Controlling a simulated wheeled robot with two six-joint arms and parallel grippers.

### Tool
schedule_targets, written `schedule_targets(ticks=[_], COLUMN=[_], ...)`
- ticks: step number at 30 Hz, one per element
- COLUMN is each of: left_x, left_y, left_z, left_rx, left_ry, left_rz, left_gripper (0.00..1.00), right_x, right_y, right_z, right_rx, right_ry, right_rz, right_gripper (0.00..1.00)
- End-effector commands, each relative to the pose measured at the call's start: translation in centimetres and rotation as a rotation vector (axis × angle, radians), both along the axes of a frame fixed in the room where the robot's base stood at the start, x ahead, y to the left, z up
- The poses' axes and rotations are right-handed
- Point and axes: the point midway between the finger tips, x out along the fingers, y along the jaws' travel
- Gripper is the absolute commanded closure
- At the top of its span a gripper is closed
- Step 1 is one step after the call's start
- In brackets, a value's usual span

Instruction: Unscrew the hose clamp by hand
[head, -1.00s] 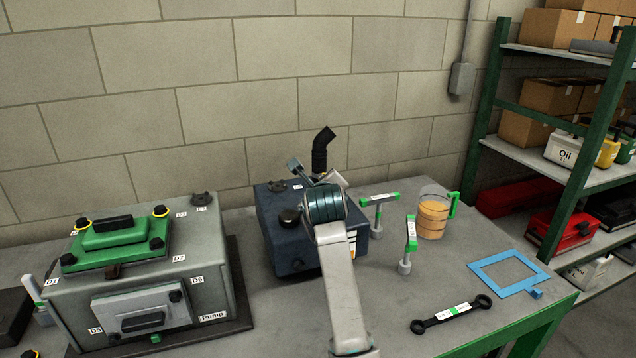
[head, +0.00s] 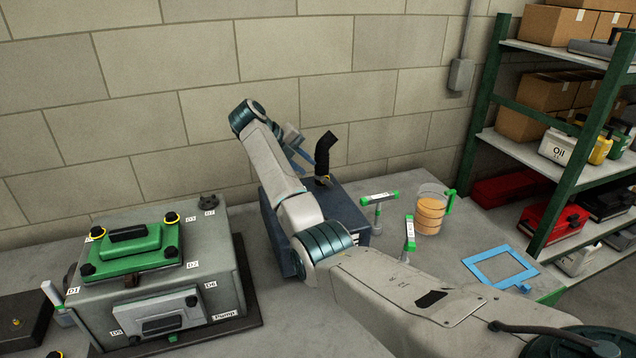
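A black bent hose (head: 325,155) rises from the back of a dark blue box (head: 348,206) on the bench. A small yellowish part at the hose's foot (head: 323,179) may be the hose clamp; it is too small to make out. My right arm reaches across from the lower right and hides much of the box. My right gripper (head: 303,157) is at the left side of the hose, partly behind my own arm. Its fingers look bluish and small, and I cannot tell their opening or whether they touch the hose. My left gripper is not in view.
A grey pump housing (head: 225,255) with a green cover stands at left. Two green-handled tools (head: 379,200) (head: 409,235), an orange-filled jug (head: 431,210) and a blue frame (head: 500,268) lie to the right. A green shelf rack (head: 482,110) stands at far right; a block wall is behind.

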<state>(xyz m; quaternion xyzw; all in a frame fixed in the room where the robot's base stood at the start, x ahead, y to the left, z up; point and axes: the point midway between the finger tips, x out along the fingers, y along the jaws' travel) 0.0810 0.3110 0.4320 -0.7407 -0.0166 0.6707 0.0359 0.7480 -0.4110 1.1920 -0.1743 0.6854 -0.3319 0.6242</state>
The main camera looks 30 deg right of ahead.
Motion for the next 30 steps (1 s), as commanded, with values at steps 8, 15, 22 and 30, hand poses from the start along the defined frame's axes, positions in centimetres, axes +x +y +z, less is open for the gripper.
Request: schedule_targets(ticks=[8,15,22,30], left_x=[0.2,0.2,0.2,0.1], left_y=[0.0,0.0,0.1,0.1], left_z=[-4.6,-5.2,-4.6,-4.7], left_rx=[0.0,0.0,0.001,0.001], left_ry=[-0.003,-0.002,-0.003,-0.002], left_rz=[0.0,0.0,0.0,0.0], left_gripper=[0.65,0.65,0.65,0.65], right_x=[-0.6,-1.2,-1.4,-1.4], right_y=[-2.7,-4.8,-5.8,-5.9], right_z=[-3.8,-5.3,-6.7,-6.8], right_rx=[-0.001,0.001,0.001,0.001], right_ry=[-0.002,0.003,0.0,-0.001], right_rz=[0.001,0.003,0.003,0.003], right_gripper=[0.77,0.77,0.77,0.77])
